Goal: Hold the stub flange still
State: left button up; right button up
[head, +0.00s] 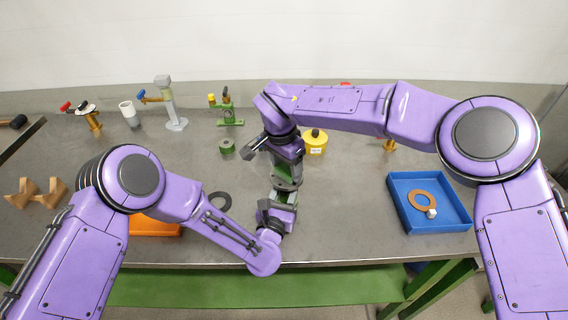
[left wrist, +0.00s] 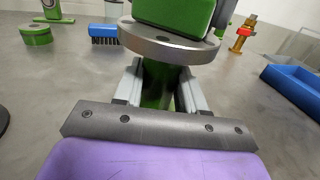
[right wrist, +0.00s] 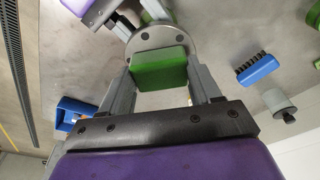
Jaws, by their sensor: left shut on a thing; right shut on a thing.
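The grey round stub flange (left wrist: 150,43) shows in the left wrist view, with its green stub (left wrist: 157,85) below it between my left gripper's jaws (left wrist: 160,88). A green block (left wrist: 175,12) sits on top of the disc. In the right wrist view my right gripper (right wrist: 162,72) is shut on the green block (right wrist: 158,72), with the grey disc (right wrist: 175,38) beyond it. In the head view my left gripper (head: 280,203) is just below my right gripper (head: 286,168), and both hide most of the parts. I cannot tell whether a seam lies between block and disc.
A blue tray (head: 400,209) at right holds an orange ring (head: 413,200) and a pale cube (head: 432,213). A yellow canister (head: 315,146) and a green ring (head: 227,147) stand behind. A dark ring (head: 220,202) and an orange tray (head: 150,228) lie left. A blue brush (left wrist: 104,36) is nearby.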

pick_arm(q)
jog(key=shift+s+f, duration=0.1)
jog(key=shift+f, duration=0.1)
pick_arm(e)
jog(key=shift+r, duration=3.5)
pick_arm(q)
jog(key=shift+r, duration=0.1)
pick_arm(e)
jog(key=w+d+r, duration=0.1)
jog(key=w+r, duration=0.4)
jog(key=w, duration=0.2)
jog(key=shift+d, duration=0.2)
pick_arm(q)
jog(key=shift+r, duration=0.15)
